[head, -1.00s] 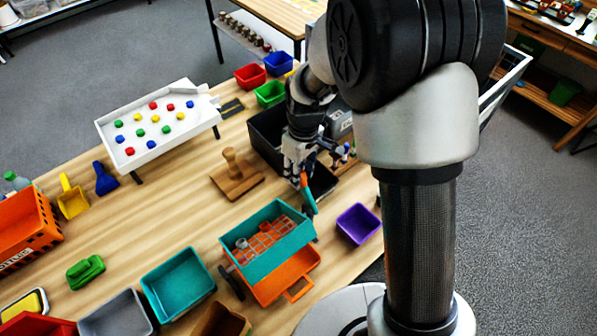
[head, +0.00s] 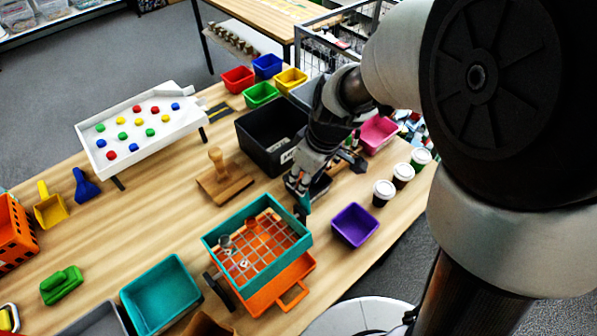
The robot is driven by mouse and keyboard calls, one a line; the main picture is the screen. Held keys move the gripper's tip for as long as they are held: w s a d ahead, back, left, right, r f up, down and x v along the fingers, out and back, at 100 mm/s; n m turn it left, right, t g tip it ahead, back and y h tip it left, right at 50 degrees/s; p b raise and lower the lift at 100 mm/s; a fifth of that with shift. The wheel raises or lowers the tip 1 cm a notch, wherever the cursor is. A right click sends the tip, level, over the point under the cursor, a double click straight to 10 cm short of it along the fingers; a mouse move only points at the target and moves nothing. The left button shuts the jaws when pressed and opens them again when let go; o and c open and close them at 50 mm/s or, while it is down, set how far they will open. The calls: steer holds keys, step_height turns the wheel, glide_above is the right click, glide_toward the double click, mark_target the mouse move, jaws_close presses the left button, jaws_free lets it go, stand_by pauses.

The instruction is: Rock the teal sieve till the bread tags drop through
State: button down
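The teal sieve (head: 238,218), a square frame with a wire mesh, sits over an orange tray (head: 297,272) with a loop handle. Orange shows through the mesh. A small pale piece (head: 244,264) lies on or under the mesh, and a round grey piece (head: 225,241) is near its left side. I cannot tell which pieces are bread tags. My gripper (head: 301,203) is at the sieve's far right corner, with its fingers closed around a short teal handle there. The fingertips are partly hidden by my wrist.
A purple bin (head: 355,226) stands close right of the sieve, and a teal bin (head: 161,290) at its left. A wooden stamp-like block (head: 225,180) and a black crate (head: 262,128) lie behind. Lidded cups (head: 383,192) line the right edge.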

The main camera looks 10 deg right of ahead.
steer(key=shift+s+d+f+b, duration=0.15)
steer(key=shift+s+d+b, duration=0.05)
steer(key=shift+s, duration=0.25)
steer(key=shift+s+d+f+b, duration=0.1)
steer(key=shift+s+d+b, duration=0.1)
steer(key=shift+s, duration=0.3)
steer(key=c, duration=1.5)
jaws_free()
steer(key=shift+d, duration=0.1)
steer(key=shift+c, duration=0.2)
steer(key=o, duration=0.3)
steer(key=shift+r, duration=0.1)
steer(key=shift+o, duration=0.2)
steer(key=shift+w, duration=0.2)
